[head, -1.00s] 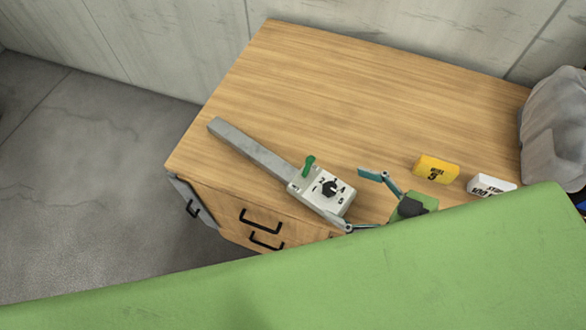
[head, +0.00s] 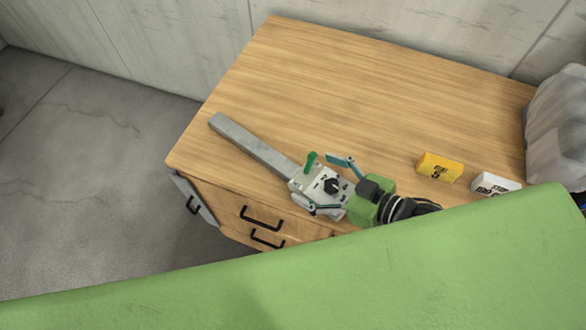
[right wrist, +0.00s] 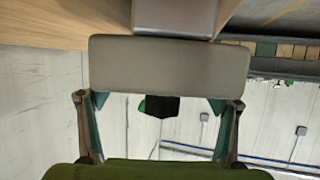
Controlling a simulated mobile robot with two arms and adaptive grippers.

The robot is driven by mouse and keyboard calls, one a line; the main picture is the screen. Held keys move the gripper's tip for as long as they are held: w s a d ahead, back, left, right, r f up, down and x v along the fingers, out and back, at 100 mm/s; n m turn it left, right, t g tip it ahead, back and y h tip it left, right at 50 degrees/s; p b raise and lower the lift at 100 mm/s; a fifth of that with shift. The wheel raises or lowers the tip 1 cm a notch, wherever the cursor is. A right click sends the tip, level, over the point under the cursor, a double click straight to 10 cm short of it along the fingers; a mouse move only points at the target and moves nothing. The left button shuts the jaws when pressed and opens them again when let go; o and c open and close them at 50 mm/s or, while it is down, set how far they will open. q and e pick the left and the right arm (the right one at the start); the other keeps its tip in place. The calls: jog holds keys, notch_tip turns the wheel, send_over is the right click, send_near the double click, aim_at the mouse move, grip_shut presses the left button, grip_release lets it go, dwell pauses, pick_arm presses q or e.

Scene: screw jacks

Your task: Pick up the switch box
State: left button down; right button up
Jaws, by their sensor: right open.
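The switch box (head: 318,188) is a pale grey box with a black dial, printed numbers and a green lever. It lies at the front edge of the wooden cabinet top, joined to a long grey bar (head: 252,143) that points to the back left. My right gripper (head: 327,184) is open at the box's right end, one finger toward its far side and one toward its near side. In the right wrist view the box (right wrist: 168,62) spans the space ahead of the fingers, partly hiding their tips; contact cannot be told. My left gripper is not in view.
A yellow box (head: 439,168) and a white box (head: 494,185) lie right of my gripper on the wooden top (head: 350,90). The back of the top is clear. Drawers with black handles (head: 262,216) are below.

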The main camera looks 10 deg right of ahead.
aim_at(308, 174)
jog(key=shift+x, duration=1.55)
jog(key=shift+s+a+r, duration=0.1)
jog(key=c, duration=1.6)
jog(key=shift+r, duration=0.2)
jog(key=c, duration=0.5)
